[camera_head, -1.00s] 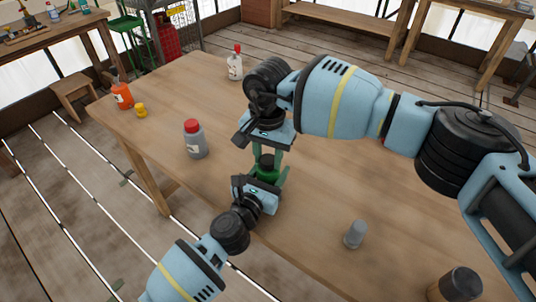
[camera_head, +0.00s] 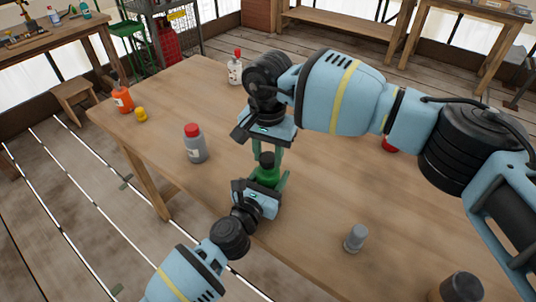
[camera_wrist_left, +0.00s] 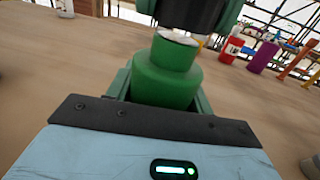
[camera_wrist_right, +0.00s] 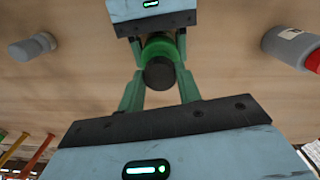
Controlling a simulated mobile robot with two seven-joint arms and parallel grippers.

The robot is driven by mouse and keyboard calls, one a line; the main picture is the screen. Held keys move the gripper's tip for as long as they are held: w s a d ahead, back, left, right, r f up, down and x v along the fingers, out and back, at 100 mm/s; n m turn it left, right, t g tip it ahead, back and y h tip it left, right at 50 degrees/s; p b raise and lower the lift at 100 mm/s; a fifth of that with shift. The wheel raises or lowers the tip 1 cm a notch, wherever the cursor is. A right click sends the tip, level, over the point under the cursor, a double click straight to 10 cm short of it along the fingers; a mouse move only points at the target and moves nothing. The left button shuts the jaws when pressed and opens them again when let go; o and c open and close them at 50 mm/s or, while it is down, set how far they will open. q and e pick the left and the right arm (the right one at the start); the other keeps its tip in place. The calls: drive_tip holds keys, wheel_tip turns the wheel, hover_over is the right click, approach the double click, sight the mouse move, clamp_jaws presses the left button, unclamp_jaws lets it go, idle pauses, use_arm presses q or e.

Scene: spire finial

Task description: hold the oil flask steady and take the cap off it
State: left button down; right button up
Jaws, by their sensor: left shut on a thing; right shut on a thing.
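The oil flask (camera_head: 268,176) is green and upright, at the table's near edge. It also shows in the left wrist view (camera_wrist_left: 165,78). My left gripper (camera_wrist_left: 160,95) is shut around its body. The black cap (camera_wrist_right: 159,74) is above the flask's neck, between the fingertips of my right gripper (camera_wrist_right: 160,84), which is shut on it. In the left wrist view the cap (camera_wrist_left: 195,14) sits over the neck, with a pale rim showing below it. I cannot tell whether cap and neck still touch.
On the wooden table (camera_head: 330,200) stand a grey bottle with a red cap (camera_head: 194,144), a white red-capped bottle (camera_head: 235,68), an orange bottle (camera_head: 123,98), a yellow item (camera_head: 140,114), a small grey bottle (camera_head: 355,238) and a dark jar (camera_head: 461,288). The table's middle is mostly clear.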

sight(268, 157)
drive_tip(key=shift+r, duration=0.1)
drive_tip(key=shift+r, duration=1.9)
use_arm(q)
drive_tip(key=c, duration=0.5)
unclamp_jaws()
drive_tip(key=shift+s+a, duration=0.25)
drive_tip(key=shift+s, duration=0.25)
use_arm(e)
drive_tip(key=shift+r, duration=0.25)
use_arm(q)
drive_tip(key=p+v, duration=0.1)
drive_tip(key=v, duration=0.8)
drive_tip(key=shift+s+a, duration=0.15)
drive_tip(key=shift+s, duration=0.25)
use_arm(e)
drive_tip(key=shift+r, duration=0.9)
use_arm(q)
drive_tip(key=shift+s+a, duration=0.25)
drive_tip(key=shift+s, duration=0.25)
